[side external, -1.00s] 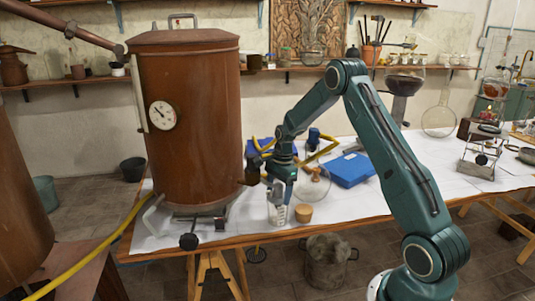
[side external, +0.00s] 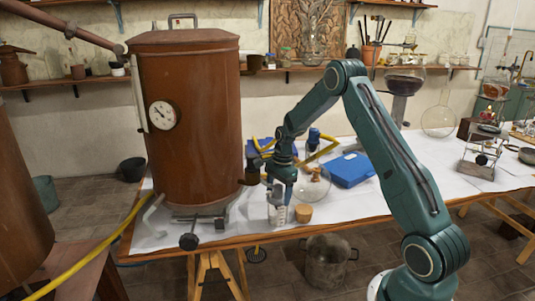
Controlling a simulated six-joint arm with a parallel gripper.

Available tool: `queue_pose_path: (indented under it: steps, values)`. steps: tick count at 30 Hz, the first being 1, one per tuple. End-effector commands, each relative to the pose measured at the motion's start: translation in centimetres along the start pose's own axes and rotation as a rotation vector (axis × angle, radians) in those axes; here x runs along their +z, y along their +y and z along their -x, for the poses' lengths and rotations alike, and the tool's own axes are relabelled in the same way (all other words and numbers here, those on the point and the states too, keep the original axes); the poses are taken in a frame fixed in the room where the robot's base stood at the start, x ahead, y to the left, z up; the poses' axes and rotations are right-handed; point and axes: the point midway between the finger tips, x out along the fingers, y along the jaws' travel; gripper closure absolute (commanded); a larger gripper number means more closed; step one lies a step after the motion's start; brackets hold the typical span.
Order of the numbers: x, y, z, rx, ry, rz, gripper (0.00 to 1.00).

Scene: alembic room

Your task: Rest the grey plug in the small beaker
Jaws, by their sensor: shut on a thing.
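The small beaker (side external: 277,214) is clear glass and stands upright near the front edge of the white-covered table. My gripper (side external: 281,198) points down right over the beaker, its fingertips at about rim height. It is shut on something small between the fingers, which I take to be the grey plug. The plug is too small and too covered by the fingers to make out. I cannot tell whether it is inside the beaker's mouth or just above it.
A tan cork-like cylinder (side external: 304,213) stands close to the right of the beaker. A large copper boiler (side external: 190,120) with a gauge stands to the left. A blue case (side external: 350,170) and a yellow hose (side external: 325,150) lie behind.

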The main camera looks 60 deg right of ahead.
Motion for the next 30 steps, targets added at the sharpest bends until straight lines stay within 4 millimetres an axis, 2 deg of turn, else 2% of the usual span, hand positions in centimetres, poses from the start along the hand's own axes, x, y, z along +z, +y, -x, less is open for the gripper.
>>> queue_pose_path:
  steps: [5, 6, 9, 10, 30]
  values:
    - [-0.01, 0.00, -0.09, 0.000, 0.000, 0.000, 0.52]
    - [-0.01, 0.00, -0.09, 0.000, 0.000, 0.000, 0.27]
    - [-0.01, 0.01, -0.09, 0.000, 0.000, 0.000, 0.08]
    - [-0.01, 0.01, -0.10, 0.000, 0.000, 0.000, 0.04]
    - [-0.01, 0.01, -0.09, 0.000, 0.000, 0.000, 0.04]
